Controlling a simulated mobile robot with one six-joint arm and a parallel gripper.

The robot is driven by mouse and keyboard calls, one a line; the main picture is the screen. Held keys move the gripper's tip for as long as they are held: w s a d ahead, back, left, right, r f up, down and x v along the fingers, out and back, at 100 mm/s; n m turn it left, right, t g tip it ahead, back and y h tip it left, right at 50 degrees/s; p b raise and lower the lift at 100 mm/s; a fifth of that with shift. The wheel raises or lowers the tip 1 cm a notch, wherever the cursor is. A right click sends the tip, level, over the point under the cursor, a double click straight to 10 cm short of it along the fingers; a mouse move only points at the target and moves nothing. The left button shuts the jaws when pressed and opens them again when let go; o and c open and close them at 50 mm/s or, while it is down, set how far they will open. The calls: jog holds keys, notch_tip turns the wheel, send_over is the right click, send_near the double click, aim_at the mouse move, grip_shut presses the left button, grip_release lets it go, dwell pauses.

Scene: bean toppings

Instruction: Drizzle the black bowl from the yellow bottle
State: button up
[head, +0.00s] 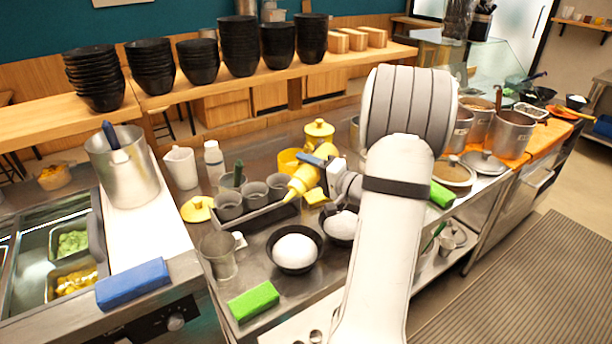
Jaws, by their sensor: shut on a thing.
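The yellow bottle (304,179) is held in my gripper (322,168), tilted with its nozzle pointing down and to the left. The nozzle tip is above and behind a black bowl (276,261) that holds a white mound. A second black bowl (333,237) with a white mound stands to its right, partly hidden by my arm. My gripper is shut on the bottle's body. Its fingers are partly hidden by the wrist. I cannot see any sauce on the white mounds.
A tray with grey cups (254,193) stands behind the bowls. A clear measuring cup (219,256) is left of the front bowl, and a green block (253,301) is in front. A yellow lidded pot (319,134), white bottle (214,160) and white pitcher (181,167) stand farther back.

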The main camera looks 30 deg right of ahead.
aim_at(294, 176)
jog(key=n, duration=0.1)
jog(key=r+n, duration=0.1)
jog(key=shift+s+a+r+n, duration=0.1)
jog(key=shift+a+n, duration=0.2)
jog(key=shift+n, duration=0.1)
jog(key=shift+a+f+n+b, duration=0.15)
jog(key=shift+f+n+b, duration=0.3)
jog(key=shift+b, duration=0.3)
jog(key=a+n+b, duration=0.1)
jog(key=b, duration=0.4)
jog(key=s+a+n+b, duration=0.1)
jog(key=n+b, duration=0.1)
jog(key=b, duration=0.2)
jog(key=shift+a+n+b, duration=0.25)
jog(key=shift+a+b, duration=0.05)
jog(key=shift+b, duration=0.1)
jog(key=a+n+b, duration=0.1)
jog(key=b, duration=0.2)
jog(key=n+b, duration=0.1)
jog(key=b, duration=0.2)
jog(key=shift+s+a+b, duration=0.35)
jog(key=shift+s+a, duration=0.05)
jog(key=shift+a+r+n+b, duration=0.1)
jog(key=shift+a+n+b, duration=0.1)
jog(key=shift+n+b, duration=0.45)
jog(key=shift+s+a+r+b, duration=0.1)
jog(key=shift+a+r+b, duration=0.1)
jog(key=shift+b, duration=0.3)
